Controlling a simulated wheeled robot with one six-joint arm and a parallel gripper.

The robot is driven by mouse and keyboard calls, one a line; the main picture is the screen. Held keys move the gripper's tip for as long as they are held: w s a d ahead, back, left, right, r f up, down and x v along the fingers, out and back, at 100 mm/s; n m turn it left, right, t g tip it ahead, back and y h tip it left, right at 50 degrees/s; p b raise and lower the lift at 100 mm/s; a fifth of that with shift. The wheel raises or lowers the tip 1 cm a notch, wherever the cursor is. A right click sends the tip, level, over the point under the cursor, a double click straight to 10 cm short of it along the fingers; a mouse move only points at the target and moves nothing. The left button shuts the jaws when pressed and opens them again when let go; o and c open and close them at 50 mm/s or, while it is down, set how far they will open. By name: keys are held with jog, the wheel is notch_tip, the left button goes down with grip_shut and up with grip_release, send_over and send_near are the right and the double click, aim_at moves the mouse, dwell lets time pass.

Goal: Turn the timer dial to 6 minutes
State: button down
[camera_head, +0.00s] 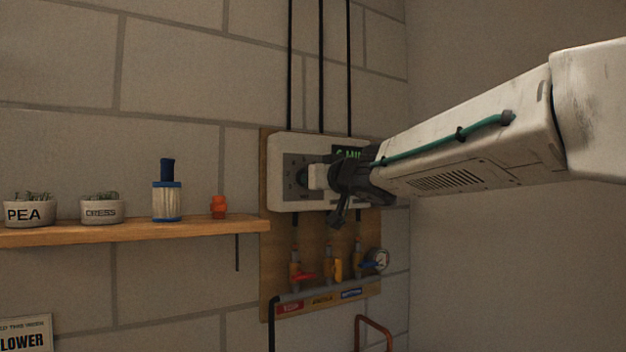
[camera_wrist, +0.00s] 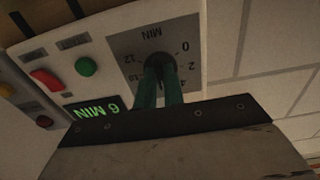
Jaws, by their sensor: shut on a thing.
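The timer box (camera_head: 300,142) is a pale unit on a wooden board. Its dial (camera_wrist: 157,60) is a dark knob on a grey plate marked MIN, with 0, 2, 4 and 12 among the readable numbers. My gripper (camera_wrist: 161,77) has its two green fingers shut on the dial. In the head view my gripper (camera_head: 304,178) reaches the box from the right and covers most of the dial. The green display (camera_wrist: 97,111) reads 6 MIN, upside down in the wrist view; in the head view it is partly hidden. The dial's pointer is not clearly visible.
Red (camera_wrist: 46,79) and green (camera_wrist: 86,66) buttons sit beside the dial plate. A wooden shelf (camera_head: 130,233) at left holds pots, a blue-capped container and an orange item.

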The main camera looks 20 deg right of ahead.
jog(key=shift+f, duration=0.1)
jog(key=c, duration=1.5)
grip_release()
jog(key=shift+s, duration=0.1)
jog(key=s+d, duration=0.1)
jog(key=s, duration=0.6)
jog(key=shift+s+d, duration=0.25)
jog(key=shift+d, duration=0.05)
